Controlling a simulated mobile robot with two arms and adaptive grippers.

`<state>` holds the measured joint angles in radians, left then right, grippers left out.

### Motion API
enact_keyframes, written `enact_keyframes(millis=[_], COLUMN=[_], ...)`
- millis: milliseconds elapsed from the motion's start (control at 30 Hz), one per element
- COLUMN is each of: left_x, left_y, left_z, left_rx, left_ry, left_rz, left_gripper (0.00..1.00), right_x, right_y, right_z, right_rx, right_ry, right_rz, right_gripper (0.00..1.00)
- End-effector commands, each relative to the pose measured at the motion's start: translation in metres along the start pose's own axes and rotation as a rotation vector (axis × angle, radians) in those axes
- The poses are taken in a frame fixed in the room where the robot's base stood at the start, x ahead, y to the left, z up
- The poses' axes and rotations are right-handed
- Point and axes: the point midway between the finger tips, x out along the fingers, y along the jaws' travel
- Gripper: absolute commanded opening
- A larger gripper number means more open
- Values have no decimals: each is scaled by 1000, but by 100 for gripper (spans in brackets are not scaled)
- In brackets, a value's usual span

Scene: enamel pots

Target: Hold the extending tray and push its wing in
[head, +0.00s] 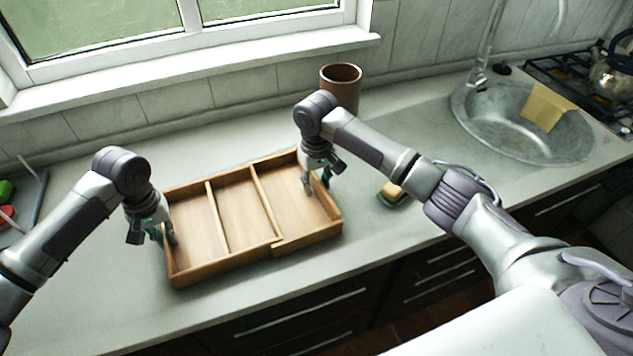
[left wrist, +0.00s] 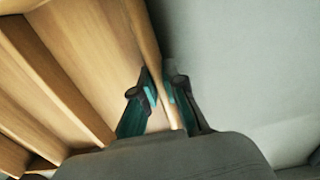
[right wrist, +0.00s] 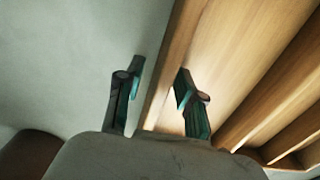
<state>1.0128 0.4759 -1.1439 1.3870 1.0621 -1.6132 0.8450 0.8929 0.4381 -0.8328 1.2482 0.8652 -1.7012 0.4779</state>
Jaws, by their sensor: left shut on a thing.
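The wooden extending tray (head: 241,212) lies on the counter, with compartments split by thin dividers. Its wing (head: 312,236) is the right end part; a step in the front wall shows where it joins the body, and it looks partly drawn out. My left gripper (head: 168,238) is shut on the tray's left end wall; in the left wrist view the wall (left wrist: 143,40) runs between the fingers. My right gripper (head: 317,184) is open at the wing's end wall. In the right wrist view one finger is inside and one outside the wall (right wrist: 172,65), with a gap outside.
A brown cup (head: 341,84) stands behind the tray. A sponge (head: 392,194) lies just right of the wing. The sink (head: 480,115) with a yellow cloth (head: 545,107) and the stove with a kettle (head: 612,75) are further right. A dark tray (head: 25,205) is at the far left.

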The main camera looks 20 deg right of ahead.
Motion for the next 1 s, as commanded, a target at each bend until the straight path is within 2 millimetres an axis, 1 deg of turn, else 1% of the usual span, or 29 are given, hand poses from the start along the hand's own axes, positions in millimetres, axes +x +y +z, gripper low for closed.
enact_keyframes(millis=[67,200,300,667,767,900,1000], left_x=[0,0,0,0,0,0,0], left_y=[0,0,0,0,0,1,1], left_z=[0,0,0,0,0,0,0], left_rx=[0,0,0,0,0,1,1], left_ry=[0,0,0,0,0,0,0], left_rz=[0,0,0,0,1,1,2], left_gripper=[0,0,0,0,0,0,0], right_x=[0,0,0,0,0,0,0], right_y=[0,0,0,-2,-15,-48,-68], right_z=[0,0,0,0,-1,-1,-1], right_rx=[0,0,0,0,-4,-6,-4], right_ry=[0,0,0,0,1,0,0], right_rz=[0,0,0,-1,-3,-6,-5], right_gripper=[38,14,0,0,0,0,0])
